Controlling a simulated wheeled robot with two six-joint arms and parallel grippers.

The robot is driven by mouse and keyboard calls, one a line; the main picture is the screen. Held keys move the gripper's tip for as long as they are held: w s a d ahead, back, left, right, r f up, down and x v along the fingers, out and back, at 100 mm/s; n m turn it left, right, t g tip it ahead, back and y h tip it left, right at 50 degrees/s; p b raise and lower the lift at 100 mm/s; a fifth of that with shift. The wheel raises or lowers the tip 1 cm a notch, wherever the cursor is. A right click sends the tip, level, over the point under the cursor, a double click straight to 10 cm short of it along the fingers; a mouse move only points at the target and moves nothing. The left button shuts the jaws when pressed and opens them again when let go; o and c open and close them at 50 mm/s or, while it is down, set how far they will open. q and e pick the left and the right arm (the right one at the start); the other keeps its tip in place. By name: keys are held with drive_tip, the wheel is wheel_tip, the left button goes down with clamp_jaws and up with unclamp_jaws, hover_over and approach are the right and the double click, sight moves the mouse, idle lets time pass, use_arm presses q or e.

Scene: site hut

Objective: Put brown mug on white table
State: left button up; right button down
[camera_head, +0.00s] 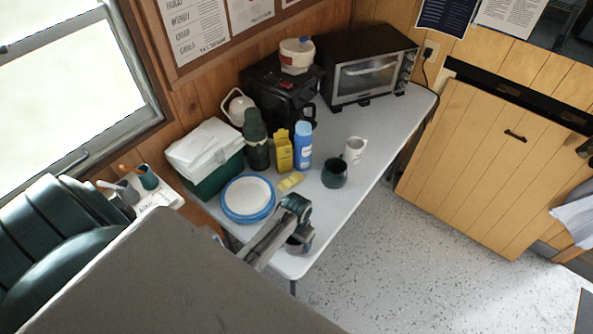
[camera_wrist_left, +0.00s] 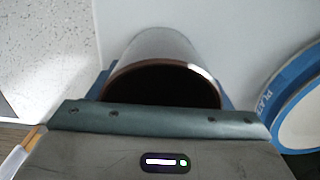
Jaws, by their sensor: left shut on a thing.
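The white table (camera_head: 390,128) runs along the wall in the head view. My left gripper (camera_head: 298,226) is at its near end and is shut on a mug (camera_head: 301,243). The mug is mostly hidden by the gripper there. In the left wrist view the mug (camera_wrist_left: 163,84) has a brown rim, a dark inside and a pale, shiny outer side, and sits between the fingers. I cannot tell whether its base touches the table. My right gripper is not in view.
A blue-rimmed plate stack (camera_head: 248,198) stands just left of my left gripper. A dark green mug (camera_head: 335,173), a white mug (camera_head: 355,149), a yellow sponge (camera_head: 290,181) and a blue bottle (camera_head: 303,145) stand farther back. The table is bare right of the gripper.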

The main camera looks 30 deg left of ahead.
sight(296, 242)
use_arm(q)
drive_tip(key=shift+f, duration=0.15)
drive_tip(key=o, duration=1.2)
drive_tip(key=shift+c, duration=0.2)
drive_tip(key=shift+r, duration=0.45)
wheel_tip(296, 242, up, 11)
drive_tip(key=b, duration=0.2)
drive_tip(key=shift+r, duration=0.15)
